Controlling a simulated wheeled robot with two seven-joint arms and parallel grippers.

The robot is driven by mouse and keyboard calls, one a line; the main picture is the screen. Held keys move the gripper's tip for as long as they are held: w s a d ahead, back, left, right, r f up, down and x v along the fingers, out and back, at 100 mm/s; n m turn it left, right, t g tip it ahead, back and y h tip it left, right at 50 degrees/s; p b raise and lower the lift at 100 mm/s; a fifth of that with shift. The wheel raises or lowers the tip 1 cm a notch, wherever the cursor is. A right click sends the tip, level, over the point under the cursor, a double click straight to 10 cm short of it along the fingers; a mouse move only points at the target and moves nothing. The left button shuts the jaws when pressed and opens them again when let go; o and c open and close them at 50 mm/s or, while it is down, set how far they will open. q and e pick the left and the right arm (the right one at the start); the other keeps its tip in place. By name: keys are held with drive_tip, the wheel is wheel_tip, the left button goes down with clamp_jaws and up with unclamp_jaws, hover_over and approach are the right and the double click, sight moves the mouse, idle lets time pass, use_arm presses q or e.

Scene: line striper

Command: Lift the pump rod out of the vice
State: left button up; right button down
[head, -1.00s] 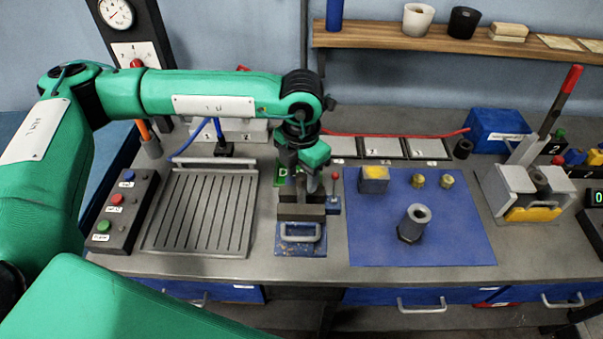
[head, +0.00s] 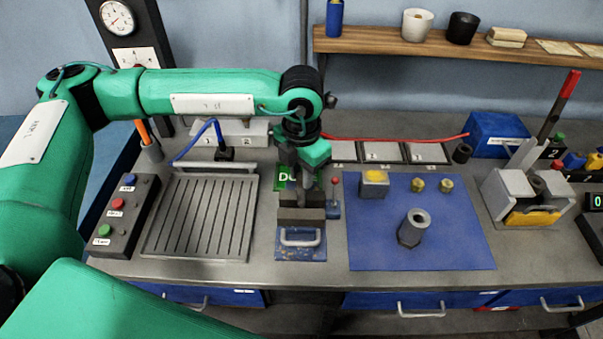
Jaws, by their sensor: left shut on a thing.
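The small blue vice (head: 301,246) with dark jaws stands at the bench's middle front. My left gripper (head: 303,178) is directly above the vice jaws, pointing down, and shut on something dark. That is most likely the pump rod, but the fingers and wrist hide almost all of it. I cannot tell whether its lower end is still between the jaws. My right gripper is not in view.
A blue mat (head: 455,240) right of the vice bears a grey hex-based fitting (head: 412,230), a block (head: 374,183) and two small brass parts. A slotted tray (head: 200,215) and a button box (head: 124,215) lie left. A small red-knobbed lever (head: 335,182) stands close by the vice.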

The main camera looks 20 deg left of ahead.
use_arm(q)
drive_tip(key=shift+r+p, duration=0.65)
drive_tip(key=shift+r, duration=2.2)
